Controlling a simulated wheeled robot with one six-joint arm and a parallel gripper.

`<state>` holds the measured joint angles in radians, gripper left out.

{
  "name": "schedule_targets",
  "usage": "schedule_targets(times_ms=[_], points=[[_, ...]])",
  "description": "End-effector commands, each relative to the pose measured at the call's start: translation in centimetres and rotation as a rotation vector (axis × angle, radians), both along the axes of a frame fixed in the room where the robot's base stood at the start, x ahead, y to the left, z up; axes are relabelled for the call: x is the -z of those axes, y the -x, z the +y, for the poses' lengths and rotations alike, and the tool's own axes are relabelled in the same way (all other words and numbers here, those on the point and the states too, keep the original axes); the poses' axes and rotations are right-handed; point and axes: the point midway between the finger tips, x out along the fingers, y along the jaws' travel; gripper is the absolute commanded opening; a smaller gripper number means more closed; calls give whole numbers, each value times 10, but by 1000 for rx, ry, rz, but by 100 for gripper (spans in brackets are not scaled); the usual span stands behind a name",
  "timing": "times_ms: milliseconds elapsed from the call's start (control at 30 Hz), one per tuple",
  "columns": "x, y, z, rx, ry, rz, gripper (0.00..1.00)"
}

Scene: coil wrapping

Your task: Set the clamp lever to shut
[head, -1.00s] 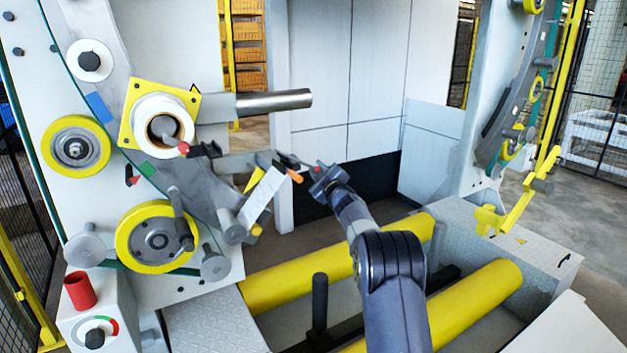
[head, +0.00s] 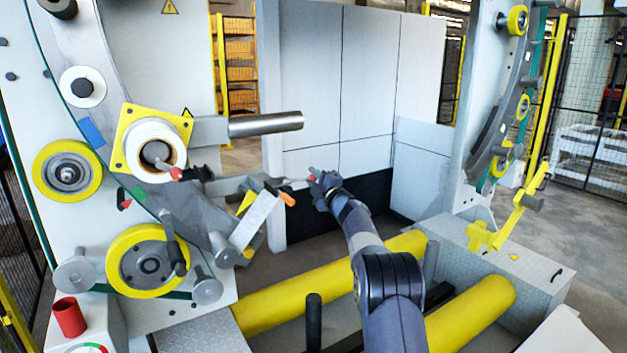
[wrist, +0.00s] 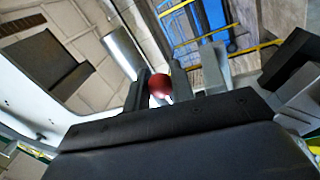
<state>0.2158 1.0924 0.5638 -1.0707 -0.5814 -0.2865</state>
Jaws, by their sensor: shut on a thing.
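The clamp lever ends in a small red knob (head: 312,171). Its thin light rod runs nearly level to the left, toward the dark clamp arm (head: 235,185) on the machine's left side. My gripper (head: 316,179) is shut on this knob in the head view. In the wrist view the red knob (wrist: 160,86) sits between the two fingers of my gripper (wrist: 161,84). The fingers hide part of the lever end, and the lever's pivot is hard to make out.
A grey metal bar (head: 265,124) sticks out above the clamp arm. An orange-tipped part (head: 287,199) and a white plate (head: 254,219) lie just left of and below my gripper. Yellow rollers (head: 300,297) run below my arm. Open space lies right of my gripper.

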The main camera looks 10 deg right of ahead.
Motion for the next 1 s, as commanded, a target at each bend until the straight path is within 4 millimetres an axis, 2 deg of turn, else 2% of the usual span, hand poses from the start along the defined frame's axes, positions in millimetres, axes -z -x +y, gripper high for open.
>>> schedule_targets(times_ms=[367,400,600,1000], points=[[-2,0,1,-2,6,-5,0],[-2,0,1,-2,6,-5,26],[-2,0,1,-2,4,-4,42],[1,5,-2,0,4,-2,43]])
